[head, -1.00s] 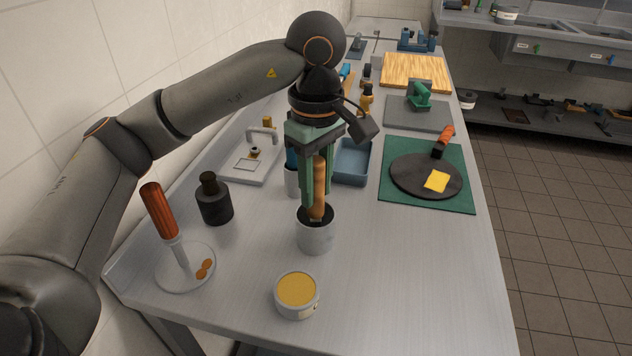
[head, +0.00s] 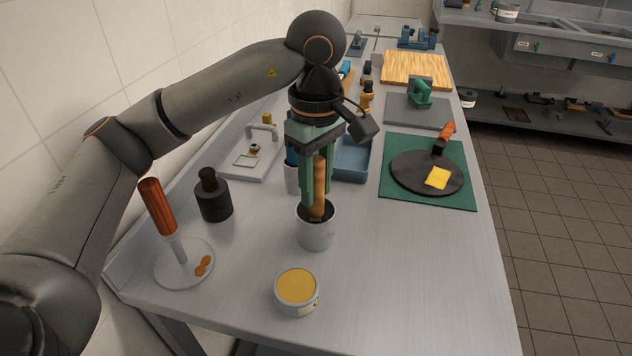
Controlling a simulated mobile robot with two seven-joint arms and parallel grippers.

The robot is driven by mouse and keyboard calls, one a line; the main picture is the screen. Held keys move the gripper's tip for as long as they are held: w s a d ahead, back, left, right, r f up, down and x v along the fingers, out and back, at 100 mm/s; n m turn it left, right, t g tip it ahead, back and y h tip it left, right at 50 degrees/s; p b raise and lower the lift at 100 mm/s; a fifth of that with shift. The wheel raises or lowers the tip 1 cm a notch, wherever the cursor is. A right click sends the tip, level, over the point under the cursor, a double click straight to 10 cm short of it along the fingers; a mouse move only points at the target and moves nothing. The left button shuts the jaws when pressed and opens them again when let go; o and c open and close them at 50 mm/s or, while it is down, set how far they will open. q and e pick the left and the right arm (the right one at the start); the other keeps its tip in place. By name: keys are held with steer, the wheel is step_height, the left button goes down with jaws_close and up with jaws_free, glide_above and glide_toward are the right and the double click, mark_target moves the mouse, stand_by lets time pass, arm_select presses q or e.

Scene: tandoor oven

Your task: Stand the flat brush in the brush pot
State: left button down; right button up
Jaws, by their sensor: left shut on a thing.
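The brush pot (head: 316,236) is a light grey cup with a dark inside, standing on the grey worktop. The flat brush (head: 319,185) shows as an upright orange-brown wooden handle; its lower end goes in at the pot's mouth, and its bristles are hidden. My left gripper (head: 318,190) points straight down over the pot, its green fingers shut on the handle, with the tips close to the rim. Whether the brush touches the pot's bottom cannot be seen. My right gripper is not in view.
A tub with a yellow top (head: 297,287) stands in front of the pot. A black bottle (head: 213,199) and a plate with an orange-handled tool (head: 160,207) are at left. A blue tray (head: 353,165) is behind; a dark round pan (head: 415,174) lies on a green mat (head: 460,200) at right.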

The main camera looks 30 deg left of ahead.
mark_target(316, 159)
arm_select(q)
jaws_free()
stand_by(0.5)
stand_by(0.4)
steer(key=shift+r, duration=0.1)
steer(key=shift+r+p, duration=1.4)
steer(key=shift+r, duration=0.15)
steer(key=shift+r+p, duration=1.3)
steer(key=shift+r, duration=0.15)
steer(key=shift+r+p, duration=1.25)
steer(key=shift+r, duration=0.15)
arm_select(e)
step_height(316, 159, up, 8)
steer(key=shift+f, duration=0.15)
